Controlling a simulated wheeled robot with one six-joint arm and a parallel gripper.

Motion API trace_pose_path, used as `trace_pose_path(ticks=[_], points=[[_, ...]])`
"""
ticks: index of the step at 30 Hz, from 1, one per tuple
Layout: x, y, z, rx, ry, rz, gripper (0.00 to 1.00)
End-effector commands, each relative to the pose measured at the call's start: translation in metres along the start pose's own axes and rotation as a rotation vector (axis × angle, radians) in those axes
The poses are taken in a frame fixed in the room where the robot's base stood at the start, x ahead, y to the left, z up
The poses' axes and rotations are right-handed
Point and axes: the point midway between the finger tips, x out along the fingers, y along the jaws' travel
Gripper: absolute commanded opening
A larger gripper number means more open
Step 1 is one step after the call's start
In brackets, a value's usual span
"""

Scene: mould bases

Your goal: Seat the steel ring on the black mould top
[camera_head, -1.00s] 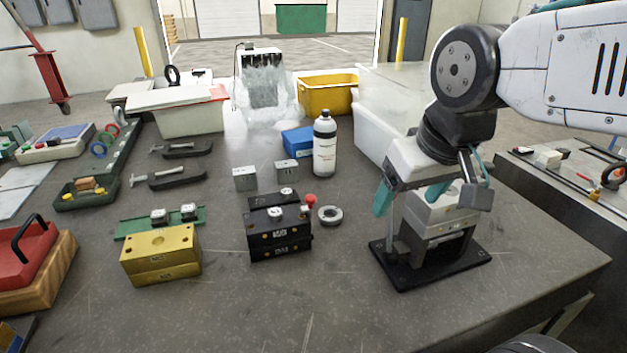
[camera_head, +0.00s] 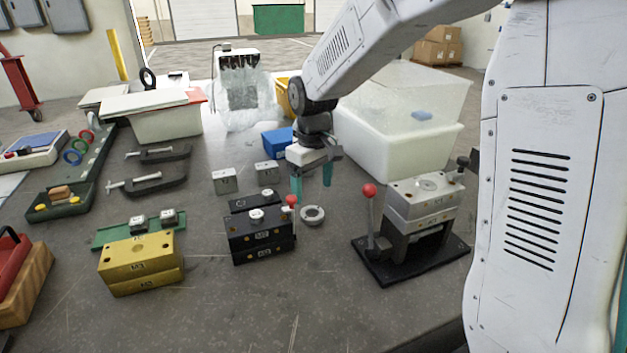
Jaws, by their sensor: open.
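The steel ring (camera_head: 312,222) lies flat on the table just right of the black mould. The black mould top (camera_head: 262,221) is the upper block of a two-part black base, with a light round piece in the middle of its upper face and a red-knobbed pin at its right corner. My gripper (camera_head: 312,188) points down above and behind the ring. Its two teal fingers are apart with nothing visible between them. The exact height of the fingers over the table is hard to tell.
A yellow mould (camera_head: 140,262) stands left of the black one. A grey block on a black stand with a red-knobbed lever (camera_head: 369,191) is right of the ring. Two small steel blocks (camera_head: 225,181) and a blue box (camera_head: 277,142) sit behind. The front table is clear.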

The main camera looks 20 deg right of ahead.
Motion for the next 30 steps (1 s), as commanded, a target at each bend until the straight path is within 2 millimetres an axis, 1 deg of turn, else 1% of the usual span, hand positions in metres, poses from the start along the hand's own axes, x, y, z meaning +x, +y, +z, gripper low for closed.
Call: trace_pose_path(ticks=[6, 12, 17, 25, 26, 27, 29, 30], points=[[0.034, 0.0, 0.001, 0.001, -0.003, -0.001, 0.76], [0.059, 0.0, 0.001, 0.001, -0.002, -0.001, 0.76], [0.068, 0.0, 0.001, 0.001, 0.0, 0.0, 0.76], [0.069, 0.0, 0.001, 0.001, 0.001, 0.0, 0.76], [0.069, 0.0, 0.001, 0.001, 0.001, 0.0, 0.67], [0.069, 0.0, 0.001, 0.001, 0.001, 0.0, 0.56], [0.069, 0.0, 0.001, 0.001, 0.001, 0.0, 0.4], [0.069, 0.0, 0.001, 0.001, 0.001, 0.0, 0.29]])
